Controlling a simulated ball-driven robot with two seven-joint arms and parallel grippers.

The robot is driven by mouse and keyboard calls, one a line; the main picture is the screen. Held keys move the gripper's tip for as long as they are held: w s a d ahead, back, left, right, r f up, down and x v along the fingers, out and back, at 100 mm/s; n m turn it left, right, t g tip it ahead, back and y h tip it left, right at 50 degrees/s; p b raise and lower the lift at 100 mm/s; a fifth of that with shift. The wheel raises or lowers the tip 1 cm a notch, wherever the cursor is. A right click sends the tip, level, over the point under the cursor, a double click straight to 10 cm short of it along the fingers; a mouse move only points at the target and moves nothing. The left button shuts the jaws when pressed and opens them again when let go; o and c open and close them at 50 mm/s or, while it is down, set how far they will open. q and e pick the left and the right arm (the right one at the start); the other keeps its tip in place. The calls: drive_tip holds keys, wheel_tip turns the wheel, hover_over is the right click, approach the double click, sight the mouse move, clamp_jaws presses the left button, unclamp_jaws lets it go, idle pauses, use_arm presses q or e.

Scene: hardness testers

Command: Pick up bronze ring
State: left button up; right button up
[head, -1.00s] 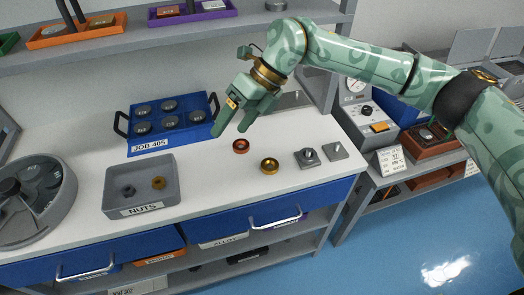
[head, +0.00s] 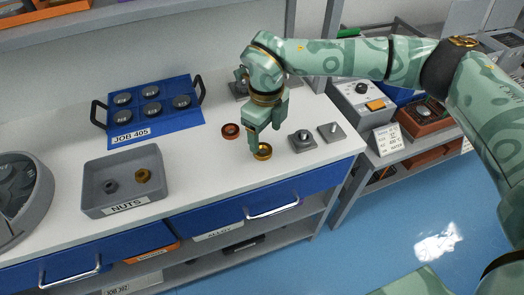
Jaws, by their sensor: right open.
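A gold-brown bronze ring (head: 264,154) lies flat on the white bench top, near its front edge. A reddish copper-coloured ring (head: 230,131) lies a little behind it to the left. My right gripper (head: 266,139) points down with its fingers apart and nothing held between them. One fingertip overlaps the left rear rim of the bronze ring in the head view, and the other is behind and to the right. I cannot tell whether the finger touches the ring. My left gripper is not in view.
Two small grey square blocks (head: 302,141) (head: 329,132) stand to the right of the rings. A grey NUTS tray (head: 97,190) holding two nuts and a blue JOB 405 tray (head: 190,118) are to the left. Blue drawers with handles (head: 274,207) are below the bench edge.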

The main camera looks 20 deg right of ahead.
sight(263, 145)
drive_tip(key=f, duration=0.1)
drive_tip(key=f+b, duration=0.1)
drive_tip(key=f, duration=0.1)
drive_tip(key=f+b, duration=0.1)
drive_tip(key=f, duration=0.1)
drive_tip(key=shift+w+a, duration=0.1)
drive_tip(key=shift+a, duration=0.25)
drive_tip(key=shift+r, duration=0.15)
drive_tip(key=c, duration=1.2)
